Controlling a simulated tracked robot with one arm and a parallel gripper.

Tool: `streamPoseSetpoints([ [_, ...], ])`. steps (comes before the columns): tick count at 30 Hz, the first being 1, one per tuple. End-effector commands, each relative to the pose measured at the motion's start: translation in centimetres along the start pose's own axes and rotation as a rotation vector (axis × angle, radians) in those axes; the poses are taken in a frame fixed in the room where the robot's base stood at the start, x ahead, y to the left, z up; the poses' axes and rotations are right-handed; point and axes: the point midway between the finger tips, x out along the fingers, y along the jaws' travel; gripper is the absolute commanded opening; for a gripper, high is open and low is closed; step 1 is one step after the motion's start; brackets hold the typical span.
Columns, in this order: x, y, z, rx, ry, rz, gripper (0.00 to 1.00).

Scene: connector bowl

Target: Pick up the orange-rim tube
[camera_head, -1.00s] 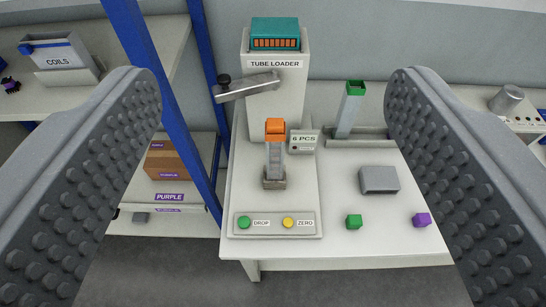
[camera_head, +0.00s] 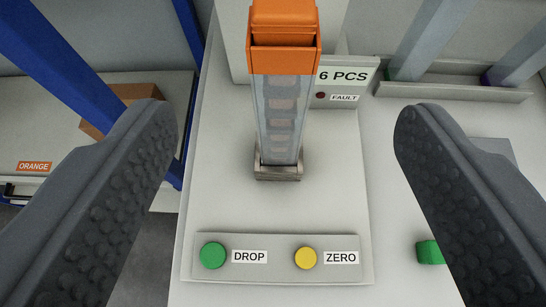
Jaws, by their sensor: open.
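The orange-rim tube (camera_head: 279,115) stands upright in a small metal holder (camera_head: 278,172) on the white bench, in the middle of the camera view. Its orange rim (camera_head: 284,38) is at the top. Its clear body shows several dark pieces stacked inside. My gripper (camera_head: 285,115) is open, with one finger on each side of the tube and wide gaps between. Neither finger touches it in the picture. How far the fingers are from it in depth I cannot tell.
A panel (camera_head: 280,270) with green DROP and yellow ZERO buttons lies in front of the tube. A "6 PCS" sign (camera_head: 343,80) stands close behind it. A green cube (camera_head: 429,252) is beside the right finger. A rack (camera_head: 455,88) with other tubes is at the back right.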

Motion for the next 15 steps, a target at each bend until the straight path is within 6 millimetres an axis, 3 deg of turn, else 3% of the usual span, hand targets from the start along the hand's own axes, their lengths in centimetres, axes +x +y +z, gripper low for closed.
streamPoseSetpoints([
  [4,0.7,-0.1,1.2,0.003,-0.012,-0.006,0.67],
  [15,3.7,-0.2,1.2,0.002,-0.009,-0.008,0.67],
])
